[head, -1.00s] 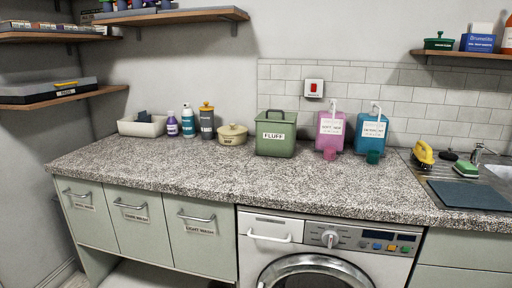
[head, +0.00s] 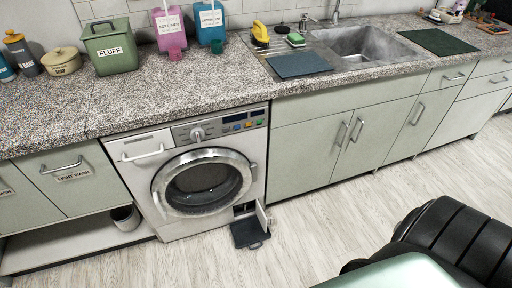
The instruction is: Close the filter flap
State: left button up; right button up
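The filter flap (head: 262,215) is a small light panel at the lower right corner of the washing machine (head: 137,180). It stands open, swung out from the front. A dark opening shows beside it, and a dark tray (head: 250,232) lies at floor level in front of the opening. Whether the tray touches the flap I cannot tell. The machine's round door (head: 203,184) looks shut. Neither of my grippers shows in the head view.
The granite counter (head: 180,98) runs above the machine, with a sink (head: 368,42) to the right. Closed green cabinets (head: 305,155) stand right of the machine. The wooden floor (head: 330,225) before them is clear. A black padded thing, partly cut off, fills the lower right.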

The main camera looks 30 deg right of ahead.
aim_at(262, 219)
jog(key=l, duration=0.4)
jog(key=k+l+u, duration=0.15)
jog(key=l, duration=0.7)
jog(key=l+u, duration=0.15)
jog(key=l, duration=0.3)
jog(key=k+l, duration=0.15)
jog(key=l, duration=0.25)
jog(key=k+l+u, duration=0.1)
jog(key=l, duration=0.3)
jog(key=k+l+u, duration=0.1)
jog(key=l, duration=0.3)
jog(key=k+l, duration=0.1)
jog(key=l, duration=0.3)
jog(key=u, duration=0.05)
